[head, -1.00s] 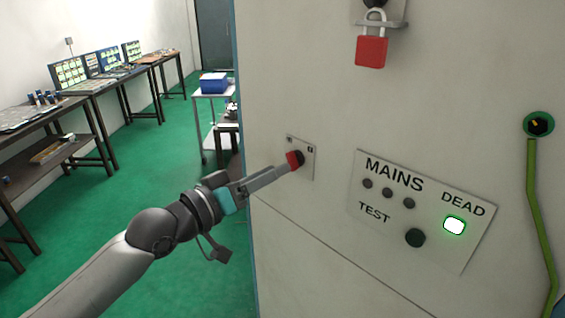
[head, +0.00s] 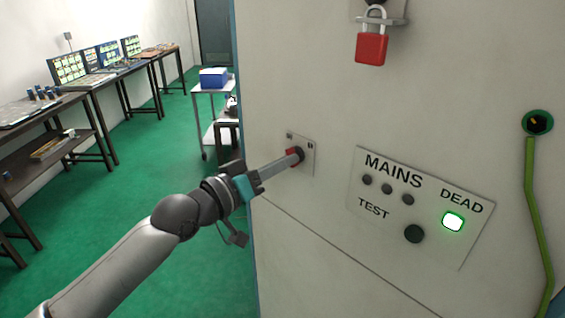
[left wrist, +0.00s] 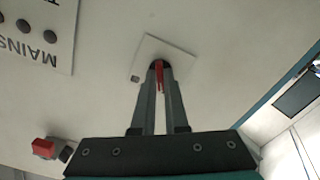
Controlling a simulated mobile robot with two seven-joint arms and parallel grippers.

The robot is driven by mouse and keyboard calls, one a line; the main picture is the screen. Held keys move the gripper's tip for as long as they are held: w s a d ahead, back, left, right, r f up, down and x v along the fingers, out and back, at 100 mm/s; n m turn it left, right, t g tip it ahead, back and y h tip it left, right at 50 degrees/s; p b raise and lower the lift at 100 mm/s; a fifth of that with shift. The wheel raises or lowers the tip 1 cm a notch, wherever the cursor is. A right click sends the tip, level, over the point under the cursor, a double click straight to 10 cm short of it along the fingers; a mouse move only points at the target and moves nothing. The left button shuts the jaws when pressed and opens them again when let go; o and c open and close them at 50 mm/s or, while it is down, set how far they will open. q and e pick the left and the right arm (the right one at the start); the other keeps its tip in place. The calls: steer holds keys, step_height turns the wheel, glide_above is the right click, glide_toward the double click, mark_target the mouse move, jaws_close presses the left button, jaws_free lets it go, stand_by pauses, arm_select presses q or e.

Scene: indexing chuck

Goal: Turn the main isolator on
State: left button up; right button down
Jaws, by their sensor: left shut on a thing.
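The isolator switch is a red handle (head: 291,151) on a dark round hub, mounted on a small pale plate (head: 308,163) on the cabinet front. My left gripper (head: 292,156) reaches it from the left and is shut on the red handle. In the left wrist view the two fingers (left wrist: 160,88) close around the red handle (left wrist: 159,72), with the plate (left wrist: 172,50) behind. The fingers hide part of the handle, and the plate's small marks are too small to read. My right gripper is not in view.
A red padlock (head: 371,48) hangs above on a metal hasp. The MAINS panel (head: 450,252) sits to the right, with dark lamps, a TEST button (head: 414,234) and a lit DEAD lamp (head: 452,222). A round switch (head: 537,122) with a green conduit is farther right.

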arm_select(q)
steer(key=shift+m, duration=0.3)
jaws_close()
steer(key=shift+m+p, duration=0.35)
steer(key=shift+m, duration=5.35)
steer(key=o, duration=0.6)
jaws_free()
steer(key=shift+o, duration=0.2)
steer(key=shift+a, duration=0.1)
